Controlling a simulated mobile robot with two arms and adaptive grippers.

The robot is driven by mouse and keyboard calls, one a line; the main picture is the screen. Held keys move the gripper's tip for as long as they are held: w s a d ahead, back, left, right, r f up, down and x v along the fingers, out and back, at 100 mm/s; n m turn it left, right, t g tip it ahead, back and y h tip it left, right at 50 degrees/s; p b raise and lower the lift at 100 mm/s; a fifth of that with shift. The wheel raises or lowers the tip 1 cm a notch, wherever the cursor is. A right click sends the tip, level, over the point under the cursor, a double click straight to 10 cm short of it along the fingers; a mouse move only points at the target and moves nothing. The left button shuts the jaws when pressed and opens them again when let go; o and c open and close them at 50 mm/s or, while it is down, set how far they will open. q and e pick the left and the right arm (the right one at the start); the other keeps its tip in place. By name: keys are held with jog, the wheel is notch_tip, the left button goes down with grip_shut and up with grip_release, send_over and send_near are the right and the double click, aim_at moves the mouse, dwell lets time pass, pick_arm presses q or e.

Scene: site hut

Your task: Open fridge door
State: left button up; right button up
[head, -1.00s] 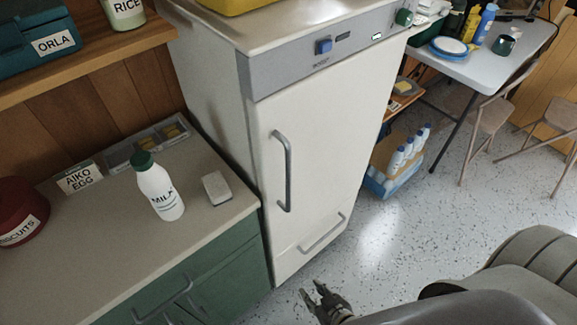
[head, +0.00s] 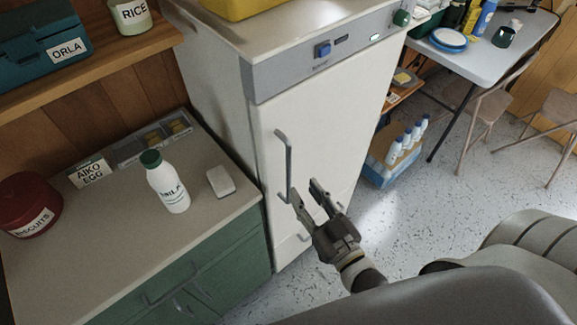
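The fridge (head: 330,125) is a tall white unit with a grey control strip along its top front, and its door looks closed. A grey vertical bar handle (head: 285,152) is on the left side of the door. My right gripper (head: 308,190) is in front of the door, by the lower end of the handle. Its two fingers are apart and I see nothing between them. I cannot tell whether a finger touches the handle. The gripper hides part of the lower door and most of the low handle there. My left gripper is not in view.
A counter (head: 110,235) with green cabinets stands left of the fridge, holding a milk bottle (head: 168,187), a white block (head: 220,181) and a red biscuit tin (head: 28,207). A blue crate of bottles (head: 385,172) and a table (head: 485,55) stand at the right. Speckled floor (head: 440,215) is open there.

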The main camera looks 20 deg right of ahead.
aim_at(290, 172)
jog(key=w, duration=0.3)
jog(key=w+p, duration=0.1)
jog(key=w, duration=0.1)
jog(key=w+a, duration=0.1)
jog(key=w, duration=0.2)
jog(key=shift+w+p, duration=0.3)
jog(key=shift+p, duration=0.1)
grip_shut()
